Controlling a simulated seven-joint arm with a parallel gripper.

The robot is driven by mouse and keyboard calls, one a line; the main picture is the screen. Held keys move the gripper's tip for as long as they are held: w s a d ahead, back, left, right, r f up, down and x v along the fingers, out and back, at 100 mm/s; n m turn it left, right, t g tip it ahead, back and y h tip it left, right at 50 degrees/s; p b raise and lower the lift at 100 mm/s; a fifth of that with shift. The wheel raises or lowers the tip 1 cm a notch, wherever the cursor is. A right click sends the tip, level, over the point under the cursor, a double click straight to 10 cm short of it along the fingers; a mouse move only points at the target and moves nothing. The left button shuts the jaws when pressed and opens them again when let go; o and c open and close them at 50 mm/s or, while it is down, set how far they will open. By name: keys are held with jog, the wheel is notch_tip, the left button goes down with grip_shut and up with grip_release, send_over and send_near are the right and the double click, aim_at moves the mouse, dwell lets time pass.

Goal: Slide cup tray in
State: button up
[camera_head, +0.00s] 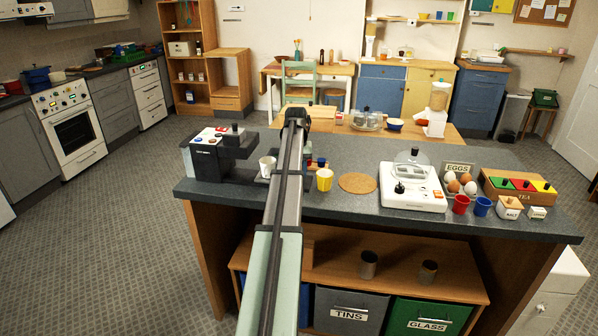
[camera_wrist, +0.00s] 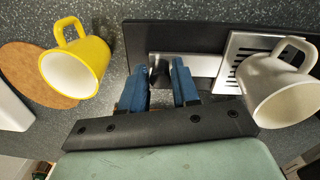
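The coffee machine (camera_head: 215,155) stands at the left of the dark counter. In the wrist view its black base (camera_wrist: 190,36) carries a slotted metal cup tray (camera_wrist: 232,62). A white cup (camera_wrist: 280,88) is over the tray; it also shows in the head view (camera_head: 267,167). My gripper (camera_wrist: 161,68) has blue fingers set apart, pointing at the base beside the tray. A plain metal strip and a small dark part lie at the fingertips; I cannot tell whether the fingers touch them. In the head view my arm hides the fingers and most of the tray.
A yellow cup (camera_head: 324,180) stands right of my arm, close beside the fingers in the wrist view (camera_wrist: 75,72). A round cork mat (camera_head: 357,183) lies further right. A white appliance (camera_head: 413,190) and egg holder stand beyond.

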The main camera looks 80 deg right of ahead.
grip_shut()
jog(key=shift+w, duration=0.1)
jog(key=w, duration=0.7)
jog(key=shift+w, duration=0.25)
jog(key=shift+o, duration=1.9)
grip_release()
